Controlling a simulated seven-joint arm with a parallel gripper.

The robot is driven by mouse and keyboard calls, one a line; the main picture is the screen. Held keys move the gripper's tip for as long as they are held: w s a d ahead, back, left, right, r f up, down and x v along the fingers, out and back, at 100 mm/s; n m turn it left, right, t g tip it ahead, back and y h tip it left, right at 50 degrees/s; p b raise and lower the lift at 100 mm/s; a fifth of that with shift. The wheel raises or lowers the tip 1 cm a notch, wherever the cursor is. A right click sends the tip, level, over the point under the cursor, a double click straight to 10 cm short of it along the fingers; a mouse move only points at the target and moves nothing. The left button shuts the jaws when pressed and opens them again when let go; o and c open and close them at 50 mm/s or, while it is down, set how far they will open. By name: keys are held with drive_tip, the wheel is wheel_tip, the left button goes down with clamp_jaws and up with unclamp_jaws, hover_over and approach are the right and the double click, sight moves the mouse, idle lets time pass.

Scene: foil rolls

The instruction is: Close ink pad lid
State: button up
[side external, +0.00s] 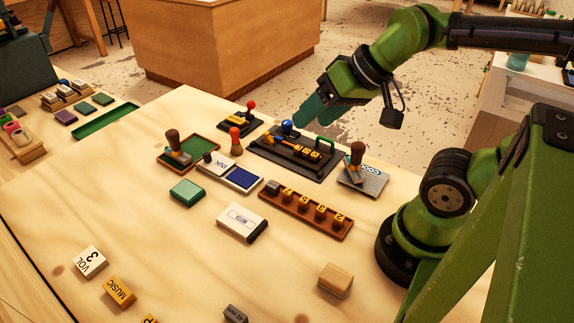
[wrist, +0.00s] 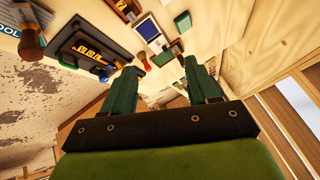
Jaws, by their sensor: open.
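The ink pad (side external: 243,178) lies open on the table, its blue pad facing up in a pale case. Its white lid (side external: 217,163), marked INK, lies folded back flat on the left side of the pad. In the wrist view the blue pad (wrist: 147,28) is near the top centre, with the lid (wrist: 159,44) just below it, partly crowded by small objects. My gripper (side external: 309,113) is open and empty, raised above the far side of the table, up and right of the ink pad. Its two green fingers (wrist: 163,68) show apart in the wrist view.
A dark tray (side external: 268,154) with a stamp set lies between my gripper and the ink pad. A red-knobbed stamp (side external: 236,142) stands close behind the lid. A green tray (side external: 207,146), teal box (side external: 186,193) and wooden number rack (side external: 325,228) surround it.

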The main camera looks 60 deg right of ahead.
drive_tip(key=shift+f, duration=0.2)
drive_tip(key=shift+c, duration=1)
drive_tip(key=n+g+h, duration=0.2)
drive_tip(key=n+g, duration=0.2)
drive_tip(key=g, duration=0.3)
hover_over(207, 153)
drive_tip(key=shift+f, duration=2.45)
wheel_tip(207, 153, down, 17)
drive_tip(key=shift+a+r, duration=0.1)
drive_tip(key=shift+r, duration=0.1)
drive_tip(key=shift+c, duration=0.4)
clamp_jaws()
